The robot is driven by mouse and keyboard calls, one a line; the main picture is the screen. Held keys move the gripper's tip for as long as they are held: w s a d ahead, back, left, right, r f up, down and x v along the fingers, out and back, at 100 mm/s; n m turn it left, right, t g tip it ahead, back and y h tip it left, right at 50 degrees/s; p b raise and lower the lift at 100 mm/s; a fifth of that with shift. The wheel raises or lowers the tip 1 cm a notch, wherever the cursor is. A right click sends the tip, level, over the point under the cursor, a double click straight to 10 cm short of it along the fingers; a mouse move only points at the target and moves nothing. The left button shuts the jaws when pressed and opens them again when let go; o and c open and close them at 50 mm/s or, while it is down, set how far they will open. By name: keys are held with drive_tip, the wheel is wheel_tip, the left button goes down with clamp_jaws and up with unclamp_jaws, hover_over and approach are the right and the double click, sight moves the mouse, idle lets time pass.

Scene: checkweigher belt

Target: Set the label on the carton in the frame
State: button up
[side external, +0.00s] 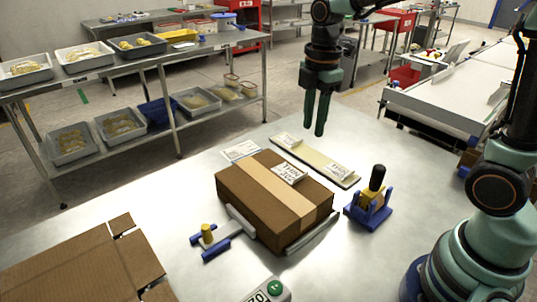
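A brown carton (250,188) with a tan tape band (265,187) sits on the grey metal table. I cannot make out a marked frame on the carton top. My gripper (315,131) hangs fingers down above the table, beyond and above the carton, clear of the label. Its two fingers look apart with nothing between them.
A pale strip (313,160) with white labels lies behind the carton, and another label (240,150) lies left of it. A blue black-handled tool (371,200) stands right. A blue clamp with yellow knob (209,240) is at front left. Flat cardboard (80,265) covers the near-left corner.

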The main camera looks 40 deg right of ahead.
drive_tip(key=s+r+m+t, duration=0.3)
drive_tip(key=s+m+t, duration=0.2)
drive_tip(key=m, duration=1.1)
drive_tip(key=s, duration=0.3)
drive_tip(key=shift+s+d+r+m, duration=0.3)
drive_tip(key=shift+s, duration=0.1)
